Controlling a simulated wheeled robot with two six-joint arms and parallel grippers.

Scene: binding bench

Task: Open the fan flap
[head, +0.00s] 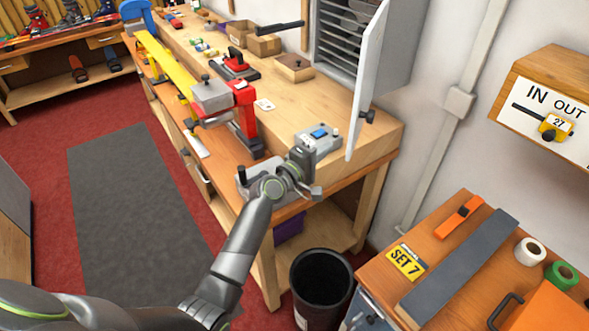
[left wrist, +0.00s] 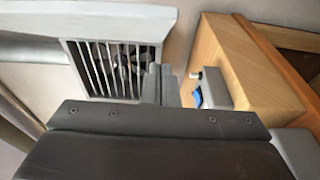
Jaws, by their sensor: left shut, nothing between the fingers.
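The fan flap (head: 367,75) is a pale panel standing out from the wall beside the slatted vent, seen nearly edge-on. A dark knob (head: 367,117) sits near its lower edge. The slatted fan opening (head: 345,45) is uncovered in the head view. The grille (left wrist: 85,70) also shows in the left wrist view, with dark fan parts behind it. My left gripper (head: 301,158) is shut and empty, in front of the bench end and apart from the flap, to its lower left. Its fingers (left wrist: 158,82) overlap the grille's right side in the wrist view. My right gripper is not in view.
A grey box with a blue button (head: 320,136) is close to my left gripper on the bench (head: 385,138). A red clamp (head: 245,120) stands farther left. A black bin (head: 321,276) is on the floor. An orange-topped table (head: 425,235) is at right.

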